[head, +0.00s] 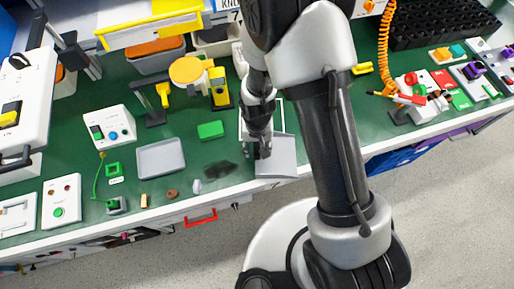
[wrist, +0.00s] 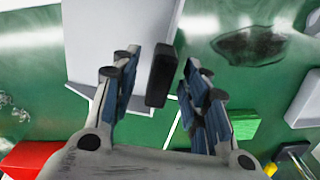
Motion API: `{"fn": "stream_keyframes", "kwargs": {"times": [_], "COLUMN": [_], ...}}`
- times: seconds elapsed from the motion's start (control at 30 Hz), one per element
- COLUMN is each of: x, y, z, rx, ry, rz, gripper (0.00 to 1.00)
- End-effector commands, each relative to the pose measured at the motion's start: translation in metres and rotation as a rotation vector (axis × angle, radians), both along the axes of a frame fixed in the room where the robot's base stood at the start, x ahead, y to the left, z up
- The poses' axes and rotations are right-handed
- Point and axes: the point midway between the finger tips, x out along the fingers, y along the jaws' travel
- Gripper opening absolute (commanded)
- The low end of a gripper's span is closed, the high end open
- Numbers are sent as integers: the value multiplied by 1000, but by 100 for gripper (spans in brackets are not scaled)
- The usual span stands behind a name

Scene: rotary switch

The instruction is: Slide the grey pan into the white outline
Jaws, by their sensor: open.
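The grey pan (head: 277,160) lies on the green bench top near its front edge, and fills the upper left of the wrist view (wrist: 115,40). Its upright black handle (wrist: 159,75) stands between my fingers. My gripper (head: 261,150) is open and points down at the pan, with one finger on each side of the handle. I cannot tell whether a finger touches it. The white outline (head: 282,115) is on the bench just behind the pan, partly hidden by my arm; one line of it shows in the wrist view (wrist: 173,131).
A green block (head: 210,130) and a dark smudge (head: 221,171) lie left of the pan. A grey tray (head: 161,158) sits further left. A yellow-topped stand (head: 187,71) and a yellow switch (head: 219,87) stand behind. Bench right of my arm holds several small fixtures.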

Motion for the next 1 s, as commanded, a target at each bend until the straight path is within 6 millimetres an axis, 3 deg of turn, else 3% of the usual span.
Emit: {"fn": "stream_keyframes", "kwargs": {"times": [0.4,1.0], "x": [0,0], "y": [0,0], "z": [-7,-6], "rx": [0,0], "ry": [-1,0], "rz": [0,0], "gripper": [42,2]}}
